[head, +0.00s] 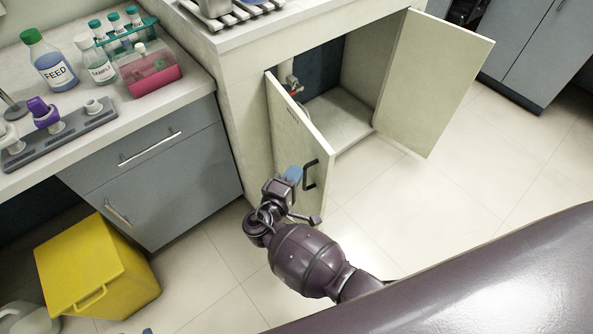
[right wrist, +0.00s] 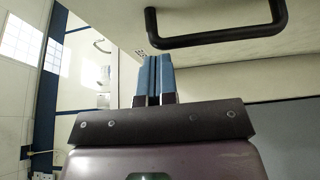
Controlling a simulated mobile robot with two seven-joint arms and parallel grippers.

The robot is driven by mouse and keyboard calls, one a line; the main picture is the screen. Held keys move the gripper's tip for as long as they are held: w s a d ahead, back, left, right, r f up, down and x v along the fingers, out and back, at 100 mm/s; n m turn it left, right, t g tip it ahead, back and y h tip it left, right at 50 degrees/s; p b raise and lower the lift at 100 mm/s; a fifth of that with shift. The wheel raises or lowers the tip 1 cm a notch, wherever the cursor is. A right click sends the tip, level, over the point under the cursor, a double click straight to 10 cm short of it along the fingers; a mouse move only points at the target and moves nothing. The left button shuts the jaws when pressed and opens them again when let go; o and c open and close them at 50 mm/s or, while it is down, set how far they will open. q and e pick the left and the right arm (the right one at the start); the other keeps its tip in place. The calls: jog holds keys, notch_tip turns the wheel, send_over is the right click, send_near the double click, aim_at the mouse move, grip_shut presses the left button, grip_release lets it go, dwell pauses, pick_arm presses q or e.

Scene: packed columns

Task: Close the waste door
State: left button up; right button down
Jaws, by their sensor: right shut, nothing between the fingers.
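A pale cabinet has two doors, both standing open. The left door (head: 288,132) is swung out and carries a black bar handle (head: 311,175) near its free edge. The right door (head: 433,82) stands wide open with a plain face. I cannot tell which one is the waste door. My right gripper (head: 292,175) is at the left door, just left of the handle. In the right wrist view its blue fingers (right wrist: 155,78) are together and empty, close to the door face, with the handle (right wrist: 215,38) above and right of them, not gripped. My left gripper is not in view.
The cabinet interior (head: 340,110) shows a pipe at its left. A yellow bin (head: 95,265) stands on the floor at left, below grey drawers (head: 150,170). The tiled floor (head: 500,165) at right is free.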

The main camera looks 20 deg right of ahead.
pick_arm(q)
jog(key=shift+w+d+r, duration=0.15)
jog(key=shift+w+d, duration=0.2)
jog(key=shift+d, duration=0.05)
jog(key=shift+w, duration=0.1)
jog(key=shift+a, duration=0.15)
